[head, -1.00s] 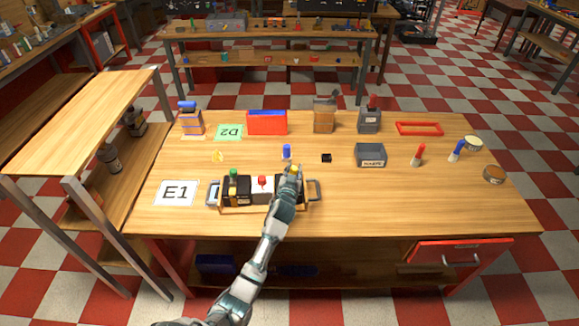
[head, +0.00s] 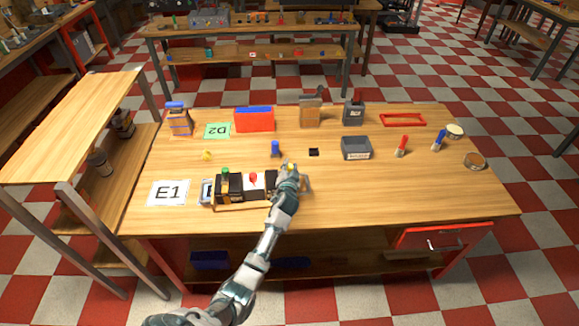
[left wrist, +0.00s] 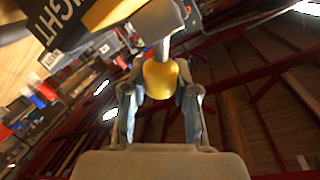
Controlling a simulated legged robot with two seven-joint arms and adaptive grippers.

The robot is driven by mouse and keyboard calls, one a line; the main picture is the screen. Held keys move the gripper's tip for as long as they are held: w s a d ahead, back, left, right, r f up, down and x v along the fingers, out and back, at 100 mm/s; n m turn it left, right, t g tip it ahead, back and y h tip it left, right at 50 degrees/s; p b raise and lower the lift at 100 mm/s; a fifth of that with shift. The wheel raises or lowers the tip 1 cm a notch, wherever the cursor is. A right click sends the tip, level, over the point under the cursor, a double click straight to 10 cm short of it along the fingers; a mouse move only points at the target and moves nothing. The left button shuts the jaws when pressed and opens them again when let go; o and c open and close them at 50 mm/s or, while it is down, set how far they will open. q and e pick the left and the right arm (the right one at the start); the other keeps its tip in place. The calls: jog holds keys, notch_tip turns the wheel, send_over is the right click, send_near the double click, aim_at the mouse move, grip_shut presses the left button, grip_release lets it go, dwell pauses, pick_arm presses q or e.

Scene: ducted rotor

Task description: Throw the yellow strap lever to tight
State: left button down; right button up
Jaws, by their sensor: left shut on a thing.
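The yellow strap lever has a rounded yellow knob, seen close up in the left wrist view (left wrist: 160,80). A grey lever arm runs from the knob. My left gripper (head: 289,170) is over the right end of a black-and-white device (head: 230,187), which carries a green knob (head: 225,172) and a red knob (head: 253,178). In the left wrist view its two fingers are closed around the yellow knob, one on each side. A dark label (left wrist: 65,18) reading "IGHT", partly cut off, is at upper left there. The gripper hides most of the lever in the head view. My right gripper is not in view.
An E1 card (head: 168,192) lies left of the device. Behind stand a blue knob-topped piece (head: 275,149), a small black block (head: 314,152) and a grey bin (head: 356,148). The bench front right of the device is clear.

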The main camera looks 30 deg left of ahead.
pick_arm(q)
jog(key=c, duration=0.9)
grip_release()
jog(key=shift+o, duration=0.2)
jog(key=v, duration=1.2)
jog(key=shift+w+f, duration=0.1)
